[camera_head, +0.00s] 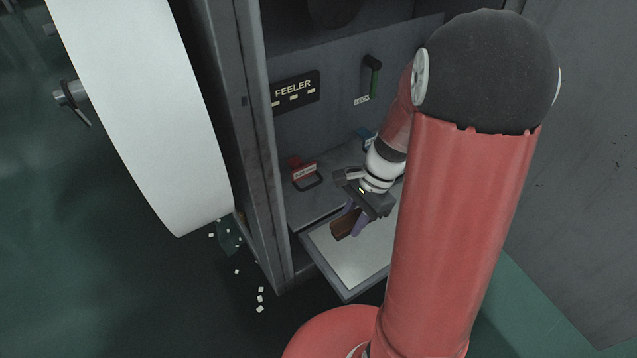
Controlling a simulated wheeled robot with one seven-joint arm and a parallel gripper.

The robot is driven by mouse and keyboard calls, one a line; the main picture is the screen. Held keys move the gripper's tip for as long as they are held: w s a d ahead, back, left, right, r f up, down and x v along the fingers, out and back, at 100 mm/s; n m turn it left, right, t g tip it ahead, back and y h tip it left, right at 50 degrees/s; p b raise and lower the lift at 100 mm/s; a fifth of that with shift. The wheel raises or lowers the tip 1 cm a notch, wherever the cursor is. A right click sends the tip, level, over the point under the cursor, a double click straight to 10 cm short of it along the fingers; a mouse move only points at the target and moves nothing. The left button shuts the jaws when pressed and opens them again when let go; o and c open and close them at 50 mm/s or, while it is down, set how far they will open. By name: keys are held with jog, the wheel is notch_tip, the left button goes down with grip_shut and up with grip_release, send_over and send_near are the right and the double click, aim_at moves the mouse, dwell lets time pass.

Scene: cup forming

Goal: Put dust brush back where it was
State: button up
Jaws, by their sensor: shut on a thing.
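The dust brush (343,225) shows as a brown block between the fingers of my gripper (356,222). My gripper is shut on it and points down over a pale tray (352,262) at the front of the machine. Part of the brush is hidden by the fingers and the gripper body. I cannot tell whether the brush touches the tray or hangs just above it.
White scraps (260,297) lie on the floor. My red arm hides the tray's right side.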

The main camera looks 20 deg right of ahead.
send_over(315, 198)
jog(key=s+d, duration=0.3)
jog(key=shift+a, duration=0.2)
jog(key=w, duration=0.2)
jog(key=w+a, duration=0.1)
jog(key=shift+w+a, duration=0.15)
jog(key=shift+w, duration=0.25)
jog(key=shift+s+f+b, duration=0.15)
jog(key=shift+f+b, duration=0.3)
jog(key=shift+f, duration=0.3)
jog(key=shift+f, duration=0.2)
jog(key=o, duration=0.9)
jog(key=shift+o, duration=0.2)
jog(key=shift+r, duration=0.15)
